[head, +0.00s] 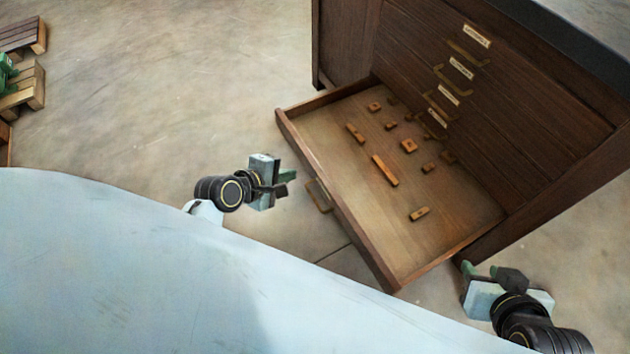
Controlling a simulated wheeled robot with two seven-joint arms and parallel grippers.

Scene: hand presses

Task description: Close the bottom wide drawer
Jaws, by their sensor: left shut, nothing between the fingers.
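The bottom wide drawer (443,222) is pulled out of the dark wooden cabinet (568,120). Several small wooden pieces lie inside it. A handle (319,196) sits on the outer face of its front panel (335,205). My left gripper (287,182) is shut and empty, in front of the drawer's front panel and left of the handle, apart from it. My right gripper (486,270) is by the drawer's near right corner, beside the cabinet's side. Its fingers are partly hidden and I cannot tell whether they are open.
Several closed drawers with brass handles and labels (461,68) are above the open one. Wooden pallets (22,85) stand at the far left, with a green object (6,70) on them. The floor (180,110) left of the cabinet is clear.

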